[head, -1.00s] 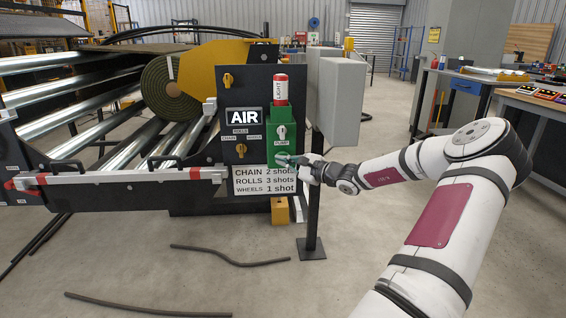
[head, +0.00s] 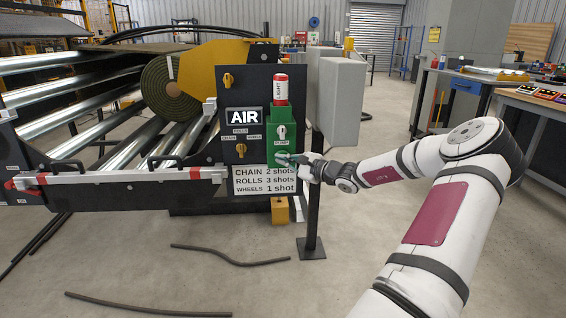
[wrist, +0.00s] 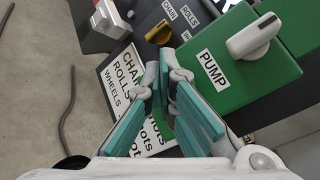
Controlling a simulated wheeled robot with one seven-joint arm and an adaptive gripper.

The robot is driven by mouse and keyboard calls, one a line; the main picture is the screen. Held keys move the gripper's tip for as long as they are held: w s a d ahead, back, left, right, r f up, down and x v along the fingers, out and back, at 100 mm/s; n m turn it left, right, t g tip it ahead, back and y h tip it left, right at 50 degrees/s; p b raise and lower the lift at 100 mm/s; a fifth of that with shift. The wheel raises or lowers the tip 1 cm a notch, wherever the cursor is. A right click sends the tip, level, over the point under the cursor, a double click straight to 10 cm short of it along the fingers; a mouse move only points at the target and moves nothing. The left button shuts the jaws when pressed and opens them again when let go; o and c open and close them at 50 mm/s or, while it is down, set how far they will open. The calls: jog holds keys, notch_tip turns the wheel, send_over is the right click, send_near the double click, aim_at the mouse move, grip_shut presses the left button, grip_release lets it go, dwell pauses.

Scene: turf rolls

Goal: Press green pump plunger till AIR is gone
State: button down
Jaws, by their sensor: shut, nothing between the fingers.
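The green pump box (head: 284,132) is on the right side of the black panel. Its label reads PUMP and a pale knob (head: 281,132) sits on its face. In the wrist view the green box (wrist: 226,72) and pale knob (wrist: 254,36) fill the upper right. The AIR sign (head: 244,116) shows white letters on black. My gripper (head: 277,158) is shut and empty, in front of the lower part of the green box. In the wrist view its teal-padded fingers (wrist: 164,78) are beside the box. I cannot tell whether they touch it. No separate plunger is clearly visible.
A white chart (head: 264,180) listing chain, rolls and wheels shots is below. A black post (head: 313,215) stands right of the panel. Dark hoses (head: 228,256) lie on the floor.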

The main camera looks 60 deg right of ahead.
jog(key=shift+s+a, duration=1.1)
jog(key=shift+a, duration=0.2)
jog(key=s+a, duration=0.3)
jog(key=shift+s+a+b, duration=0.15)
jog(key=shift+a+b, duration=0.2)
jog(key=shift+a, duration=0.05)
jog(key=shift+a, duration=0.1)
dwell(0.6)
